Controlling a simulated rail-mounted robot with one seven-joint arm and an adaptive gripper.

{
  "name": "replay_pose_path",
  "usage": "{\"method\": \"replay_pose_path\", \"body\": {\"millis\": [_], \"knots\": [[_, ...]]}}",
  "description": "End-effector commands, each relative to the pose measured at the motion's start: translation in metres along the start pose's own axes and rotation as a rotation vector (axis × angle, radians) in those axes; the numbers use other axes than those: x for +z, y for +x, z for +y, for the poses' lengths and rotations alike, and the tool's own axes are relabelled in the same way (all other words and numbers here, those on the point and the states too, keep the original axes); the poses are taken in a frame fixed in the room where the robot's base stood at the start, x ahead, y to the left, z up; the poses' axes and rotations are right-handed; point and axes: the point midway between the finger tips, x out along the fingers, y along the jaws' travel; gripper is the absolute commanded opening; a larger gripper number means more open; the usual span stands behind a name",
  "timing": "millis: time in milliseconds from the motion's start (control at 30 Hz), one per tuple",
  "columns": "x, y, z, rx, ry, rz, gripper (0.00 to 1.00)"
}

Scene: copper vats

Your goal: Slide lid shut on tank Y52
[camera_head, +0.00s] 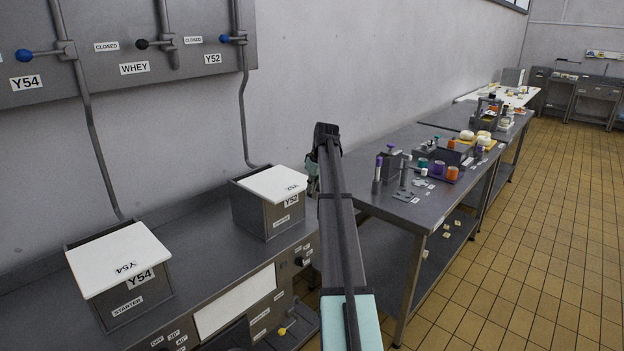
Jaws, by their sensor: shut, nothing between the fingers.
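Tank Y52 (254,216) is a grey metal box on the left counter, labelled Y52 on its front. Its white lid (275,183) lies over most of the top, with a narrow dark strip showing along the back-left rim. I cannot tell whether that strip is an opening. My arm rises from the bottom centre and ends just right of the tank. My gripper (313,182) is beside the lid's right edge, partly hidden behind my arm. It is shut and empty. I cannot tell whether it touches the lid or tank.
Tank Y54 (133,291) with its white lid (118,258) stands nearer on the same counter. A wall panel (120,40) above has valve handles and pipes. To the right, a metal table (425,205) holds bottles and small items. The tiled floor at right is clear.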

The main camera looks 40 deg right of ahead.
Motion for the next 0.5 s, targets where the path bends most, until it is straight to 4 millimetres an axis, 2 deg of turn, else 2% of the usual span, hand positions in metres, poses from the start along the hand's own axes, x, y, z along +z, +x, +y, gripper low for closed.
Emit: {"method": "replay_pose_path", "body": {"millis": [267, 333, 500], "knots": [[-0.001, 0.053, -0.001, -0.002, 0.000, -0.002, 0.00], [-0.014, 0.055, 0.001, -0.001, -0.002, 0.000, 0.00], [-0.031, 0.061, 0.001, 0.000, -0.001, -0.001, 0.00]]}}
